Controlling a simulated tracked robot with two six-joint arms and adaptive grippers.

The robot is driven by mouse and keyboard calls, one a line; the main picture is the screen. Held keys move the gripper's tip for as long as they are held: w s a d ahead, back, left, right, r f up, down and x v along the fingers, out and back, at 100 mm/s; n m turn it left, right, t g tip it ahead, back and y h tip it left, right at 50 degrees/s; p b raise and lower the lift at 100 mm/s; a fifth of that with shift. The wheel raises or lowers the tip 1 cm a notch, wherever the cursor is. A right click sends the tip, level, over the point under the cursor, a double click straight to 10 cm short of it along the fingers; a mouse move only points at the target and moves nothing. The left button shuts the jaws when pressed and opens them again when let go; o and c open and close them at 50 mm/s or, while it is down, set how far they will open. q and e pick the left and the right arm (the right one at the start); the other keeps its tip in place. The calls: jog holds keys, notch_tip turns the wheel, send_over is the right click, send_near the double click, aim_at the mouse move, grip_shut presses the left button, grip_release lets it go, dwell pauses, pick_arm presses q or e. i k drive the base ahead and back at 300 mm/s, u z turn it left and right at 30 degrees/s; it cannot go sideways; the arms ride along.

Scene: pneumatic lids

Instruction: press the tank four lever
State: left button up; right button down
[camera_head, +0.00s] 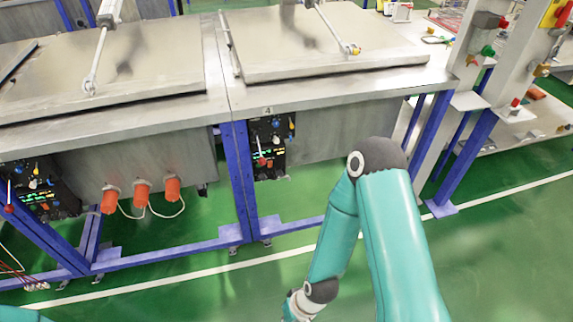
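The tank marked 4 stands at the centre, with its small black control panel (270,165) on the front beside a blue leg. The panel carries small knobs, lit displays and a thin light-coloured lever with a red part (262,160); its exact position is too small to tell. The flat metal lid (315,45) lies down on the tank top, with a rod (330,27) joined to it. My teal right arm crosses the lower right, bent downward, in front of the tank and apart from the panel in the picture.
A neighbouring tank with a lid (120,75) is at left, with its own black panel (40,190) and orange-red plugs (143,188) below. Blue frame legs (240,180) and a low rail (170,252) stand in front. Green floor (180,290) is clear there.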

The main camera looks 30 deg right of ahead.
aim_at(263, 161)
jog(key=u, duration=0.15)
jog(key=i, duration=0.95)
jog(key=z, duration=0.1)
